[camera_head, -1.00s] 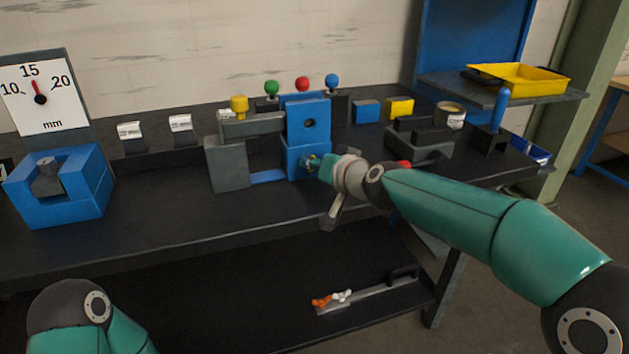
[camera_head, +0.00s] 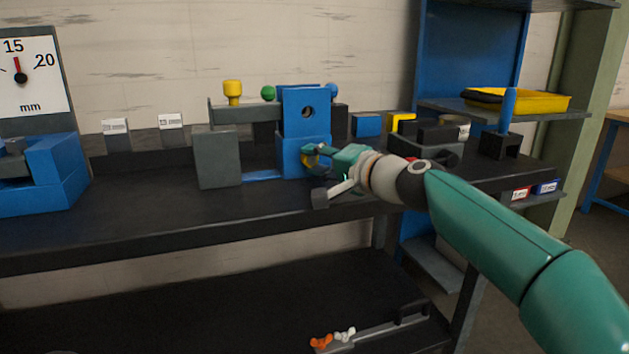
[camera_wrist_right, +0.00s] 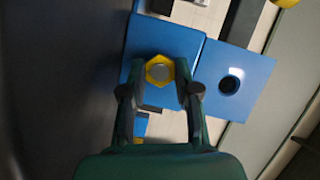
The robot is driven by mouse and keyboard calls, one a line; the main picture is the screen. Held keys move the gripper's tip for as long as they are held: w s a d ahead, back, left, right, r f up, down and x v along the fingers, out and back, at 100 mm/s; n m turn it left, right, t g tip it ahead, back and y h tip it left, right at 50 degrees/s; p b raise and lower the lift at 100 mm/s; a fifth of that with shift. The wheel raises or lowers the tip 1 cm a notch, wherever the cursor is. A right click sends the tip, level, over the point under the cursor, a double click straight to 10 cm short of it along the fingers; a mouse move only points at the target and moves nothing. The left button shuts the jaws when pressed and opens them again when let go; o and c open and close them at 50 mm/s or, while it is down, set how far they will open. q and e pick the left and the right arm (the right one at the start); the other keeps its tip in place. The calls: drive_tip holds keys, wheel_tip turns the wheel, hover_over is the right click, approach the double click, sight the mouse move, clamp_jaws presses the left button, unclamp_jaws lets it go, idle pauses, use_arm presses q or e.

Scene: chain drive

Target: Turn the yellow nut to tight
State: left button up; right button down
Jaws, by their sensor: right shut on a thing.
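The yellow nut (camera_wrist_right: 153,60) sits around a grey round end on the blue block (camera_wrist_right: 178,38), between the two fingertips of my right gripper (camera_wrist_right: 160,78) in the wrist view. My right gripper is shut on the nut. In the head view the nut (camera_head: 311,160) is a small yellow patch at the right side of the blue block (camera_head: 288,157), partly hidden by my right gripper (camera_head: 314,161). My left gripper is out of view.
A dial gauge marked in mm (camera_head: 28,80) stands over a blue fixture (camera_head: 62,165) at the left. A grey block (camera_head: 218,160) stands left of the blue block. A yellow tray (camera_head: 535,101) lies on the right shelf. The bench front is clear.

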drive_tip(key=shift+f+m+t+y+b, duration=0.2)
drive_tip(key=shift+f+m+b, duration=0.1)
drive_tip(key=shift+m+b, duration=0.5)
drive_tip(key=shift+f+m+t+y+b, duration=0.1)
drive_tip(key=shift+f+m+y+b, duration=0.15)
drive_tip(key=shift+m+b, duration=0.5)
drive_tip(key=c, duration=0.8)
unclamp_jaws()
drive_tip(key=shift+r, duration=0.1)
drive_tip(key=shift+c, duration=0.2)
drive_tip(key=shift+r, duration=0.1)
drive_tip(key=shift+s+d, duration=0.25)
drive_tip(key=shift+d, duration=0.1)
drive_tip(key=v, duration=1.1)
drive_tip(key=shift+s, duration=0.15)
